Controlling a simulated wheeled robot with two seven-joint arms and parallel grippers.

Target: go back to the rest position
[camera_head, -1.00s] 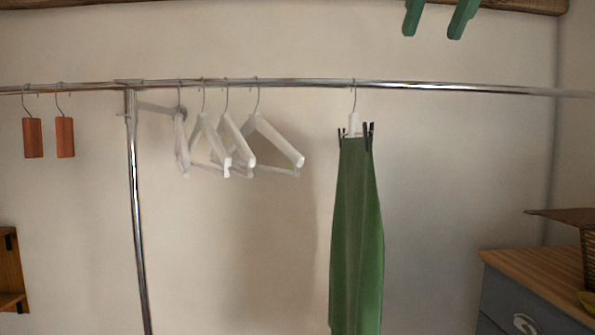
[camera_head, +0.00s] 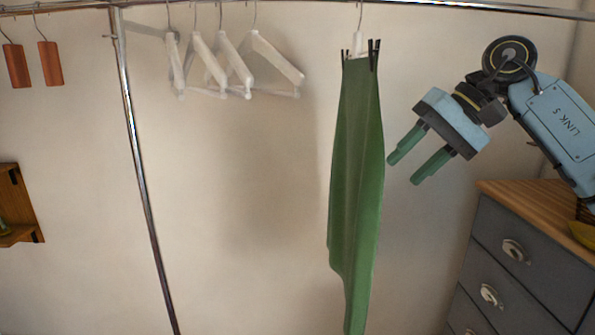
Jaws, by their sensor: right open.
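My right gripper (camera_head: 403,173) is in the right half of the head view, with its two green fingers apart and nothing between them. It points down and left, just to the right of the green cloth (camera_head: 357,180), and looks apart from it in the picture. The cloth hangs from a white clip hanger (camera_head: 358,44) with dark clips on the metal rail (camera_head: 300,5). My left gripper is not in view.
Several white hangers (camera_head: 235,62) hang on the rail left of the cloth. Two orange-brown blocks (camera_head: 50,62) hang at the far left. A metal post (camera_head: 135,150) stands below the rail. A grey dresser (camera_head: 500,225) with a wooden top stands at lower right; a small wooden shelf (camera_head: 15,205) is at left.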

